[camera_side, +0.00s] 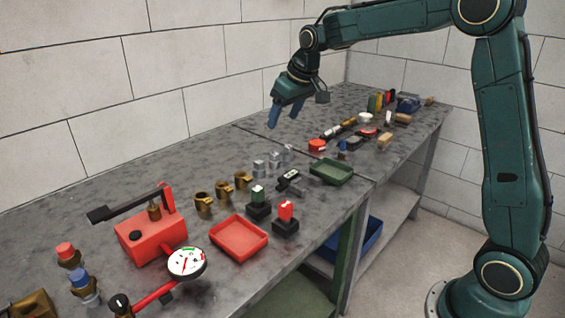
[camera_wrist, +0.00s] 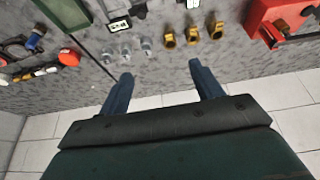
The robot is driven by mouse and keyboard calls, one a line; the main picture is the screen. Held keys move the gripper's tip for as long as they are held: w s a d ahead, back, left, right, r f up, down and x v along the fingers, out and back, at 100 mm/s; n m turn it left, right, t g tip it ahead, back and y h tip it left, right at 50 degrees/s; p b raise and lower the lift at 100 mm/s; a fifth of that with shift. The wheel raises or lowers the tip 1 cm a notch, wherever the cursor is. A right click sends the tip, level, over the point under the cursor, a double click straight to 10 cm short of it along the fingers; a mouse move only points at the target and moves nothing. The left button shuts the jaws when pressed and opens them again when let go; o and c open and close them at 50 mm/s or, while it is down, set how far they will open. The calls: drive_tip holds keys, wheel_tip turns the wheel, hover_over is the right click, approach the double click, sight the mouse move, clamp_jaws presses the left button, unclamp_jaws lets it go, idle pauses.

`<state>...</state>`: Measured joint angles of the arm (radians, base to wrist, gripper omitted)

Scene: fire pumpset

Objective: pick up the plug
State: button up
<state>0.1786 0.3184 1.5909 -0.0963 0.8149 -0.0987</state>
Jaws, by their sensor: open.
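My gripper (camera_side: 284,113) hangs above the far part of the grey workbench, jaws pointing down and apart, with nothing between them. In the wrist view its two fingers (camera_wrist: 161,70) show wide apart. I cannot tell for sure which item is the plug. Several small grey metal pieces (camera_side: 274,160) stand in a row on the bench; they also show in the wrist view (camera_wrist: 126,50), just beyond the fingertips. Beside them is a row of brass fittings (camera_side: 222,190), also in the wrist view (camera_wrist: 192,34). The gripper touches none of these.
A red pump (camera_side: 150,240) with a black lever, a gauge (camera_side: 187,262) and a red tray (camera_side: 239,238) are in the near part. A green tray (camera_side: 331,171) and black holders (camera_side: 285,227) stand along the front. A wall runs behind the bench.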

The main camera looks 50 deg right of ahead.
approach(260, 162)
drive_tip(key=v, duration=0.3)
drive_tip(key=shift+w+f, duration=0.15)
drive_tip(key=shift+f, duration=0.3)
drive_tip(key=shift+f, duration=0.1)
drive_tip(key=x, duration=0.8)
drive_tip(key=shift+f, duration=0.15)
drive_tip(key=shift+f, duration=0.15)
drive_tip(key=shift+x, duration=2.5)
drive_tip(key=shift+w, duration=0.15)
drive_tip(key=shift+c, duration=0.5)
